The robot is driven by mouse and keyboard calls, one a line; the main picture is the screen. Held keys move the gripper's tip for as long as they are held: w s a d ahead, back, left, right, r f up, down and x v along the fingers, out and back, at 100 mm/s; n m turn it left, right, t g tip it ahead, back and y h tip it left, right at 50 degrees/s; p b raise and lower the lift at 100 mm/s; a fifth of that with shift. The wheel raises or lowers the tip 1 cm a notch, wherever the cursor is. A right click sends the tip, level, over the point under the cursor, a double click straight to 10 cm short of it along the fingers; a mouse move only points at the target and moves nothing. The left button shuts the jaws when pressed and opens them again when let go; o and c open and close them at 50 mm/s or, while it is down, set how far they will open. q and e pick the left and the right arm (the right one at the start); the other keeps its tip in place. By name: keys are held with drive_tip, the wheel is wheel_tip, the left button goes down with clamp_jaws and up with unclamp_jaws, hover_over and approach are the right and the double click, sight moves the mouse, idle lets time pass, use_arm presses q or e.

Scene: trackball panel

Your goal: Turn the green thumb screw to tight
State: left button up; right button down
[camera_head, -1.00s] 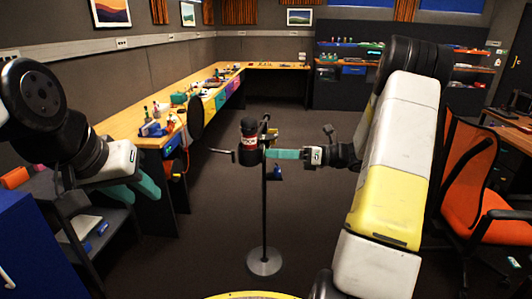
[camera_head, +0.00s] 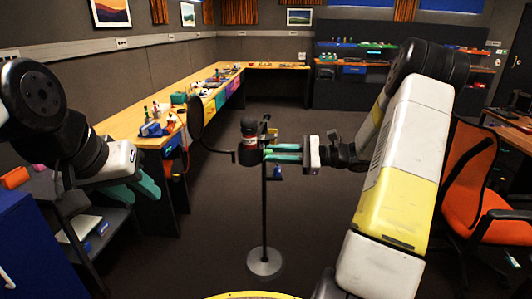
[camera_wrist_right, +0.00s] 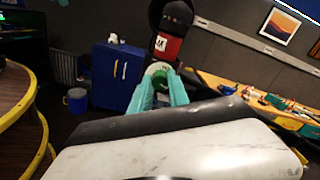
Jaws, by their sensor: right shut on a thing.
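The green thumb screw (camera_wrist_right: 160,79) shows in the right wrist view, between the two teal fingertips of my right gripper (camera_wrist_right: 160,93), which is shut on it. The screw sits below a black device with a red label (camera_wrist_right: 167,45). In the head view this device (camera_head: 248,140) is on a thin stand, and my right gripper (camera_head: 284,152) reaches its right side. The screw itself is hidden there. My left gripper (camera_head: 136,188) is at the left, empty, its teal fingers apart and far from the device.
The stand's round base (camera_head: 264,262) rests on the dark floor. A long workbench (camera_head: 140,118) with tools runs along the left. An orange chair (camera_head: 472,185) is at the right. A blue cabinet (camera_head: 30,245) is at the lower left. Floor around the stand is clear.

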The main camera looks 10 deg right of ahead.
drive_tip(key=shift+n, duration=8)
drive_tip(key=c, duration=1.3)
unclamp_jaws()
drive_tip(key=shift+o, duration=0.2)
drive_tip(key=shift+d, duration=0.15)
drive_tip(key=v, duration=0.7)
drive_tip(key=shift+d, duration=0.3)
